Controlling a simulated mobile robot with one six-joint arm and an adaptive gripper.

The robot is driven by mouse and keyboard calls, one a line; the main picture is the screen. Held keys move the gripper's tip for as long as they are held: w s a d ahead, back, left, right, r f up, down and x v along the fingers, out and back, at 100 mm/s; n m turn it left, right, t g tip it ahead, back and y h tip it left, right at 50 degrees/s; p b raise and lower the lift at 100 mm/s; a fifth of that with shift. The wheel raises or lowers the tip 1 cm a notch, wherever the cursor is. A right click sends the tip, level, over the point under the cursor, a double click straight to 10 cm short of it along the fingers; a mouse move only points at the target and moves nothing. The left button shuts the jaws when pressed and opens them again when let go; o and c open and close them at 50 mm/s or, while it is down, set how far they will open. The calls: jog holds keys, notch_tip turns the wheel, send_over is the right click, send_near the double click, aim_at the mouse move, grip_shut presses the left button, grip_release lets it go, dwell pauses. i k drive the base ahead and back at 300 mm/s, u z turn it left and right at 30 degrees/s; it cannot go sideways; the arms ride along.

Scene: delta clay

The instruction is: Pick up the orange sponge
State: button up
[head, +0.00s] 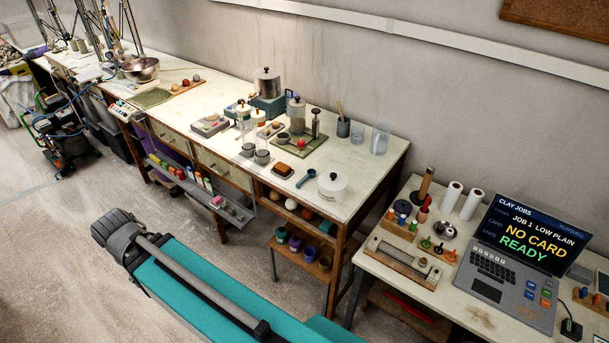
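A small orange-brown block (283,168), which looks like the orange sponge, lies near the front edge of the long workbench (365,160), right of its middle. It appears to rest on a thin dark tray or base; the detail is too small to be sure. My teal arm crosses the lower foreground and ends in dark grey joints, well in front of the bench. I see no gripper fingers.
A second table (460,303) with a laptop (514,262) stands right. Floor is open at left.

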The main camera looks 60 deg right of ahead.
aim_at(283, 169)
jog(key=k, duration=0.75)
jog(key=z, duration=2.2)
jog(key=i, duration=1.05)
jog(key=z, duration=0.1)
